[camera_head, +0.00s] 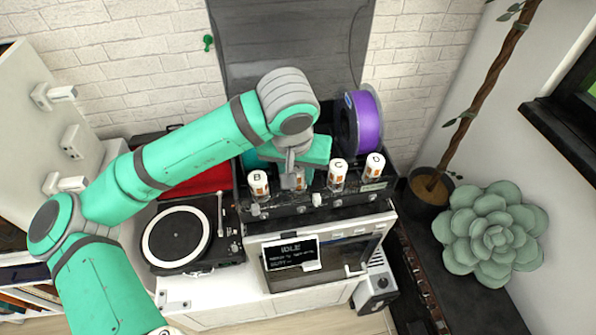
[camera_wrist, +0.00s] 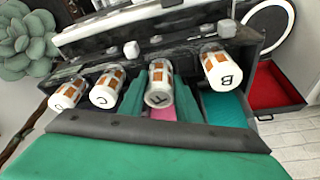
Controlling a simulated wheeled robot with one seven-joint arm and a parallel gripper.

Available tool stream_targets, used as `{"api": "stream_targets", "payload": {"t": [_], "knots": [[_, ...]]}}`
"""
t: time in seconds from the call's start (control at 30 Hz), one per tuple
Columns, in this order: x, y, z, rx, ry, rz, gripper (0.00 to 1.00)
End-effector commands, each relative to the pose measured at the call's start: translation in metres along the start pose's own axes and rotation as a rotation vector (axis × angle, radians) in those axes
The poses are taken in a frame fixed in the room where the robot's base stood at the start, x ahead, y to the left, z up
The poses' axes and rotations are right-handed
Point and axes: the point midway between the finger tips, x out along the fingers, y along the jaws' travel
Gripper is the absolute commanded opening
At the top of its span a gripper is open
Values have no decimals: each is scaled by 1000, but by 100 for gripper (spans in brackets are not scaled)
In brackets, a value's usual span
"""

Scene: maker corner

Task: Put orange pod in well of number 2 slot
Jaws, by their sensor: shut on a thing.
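My gripper (camera_wrist: 160,92) reaches down from behind the row of white cylinders, its teal fingers on either side of the second cylinder from B (camera_wrist: 161,75). That cylinder is white with orange patches and a letter on its top that I cannot read surely; the fingers appear shut on it. It still stands in line with the others in the dark rack (camera_head: 312,208). In the head view my gripper hides most of it. No wholly orange pod shows, and I can make out no slot number.
Cylinders B (camera_head: 258,184), C (camera_head: 338,174) and D (camera_head: 375,166) stand close beside my gripper, each with orange patches. A turntable (camera_head: 176,238) is at left, and a screen reading IDLE (camera_head: 290,253) is below.

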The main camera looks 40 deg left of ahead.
Motion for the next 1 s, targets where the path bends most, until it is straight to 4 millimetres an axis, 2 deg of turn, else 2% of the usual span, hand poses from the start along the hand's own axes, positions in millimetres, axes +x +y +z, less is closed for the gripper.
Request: {"api": "stream_targets", "payload": {"t": [0.7, 0.73, 0.8, 0.83, 1.0], "knots": [[12, 0, 3, 2, -1, 0, 4], [12, 0, 3, 1, 0, 0, 33], [11, 0, 3, 0, 0, -1, 49], [11, 0, 3, 0, 0, -1, 52], [11, -1, 3, -1, -1, 0, 52]]}}
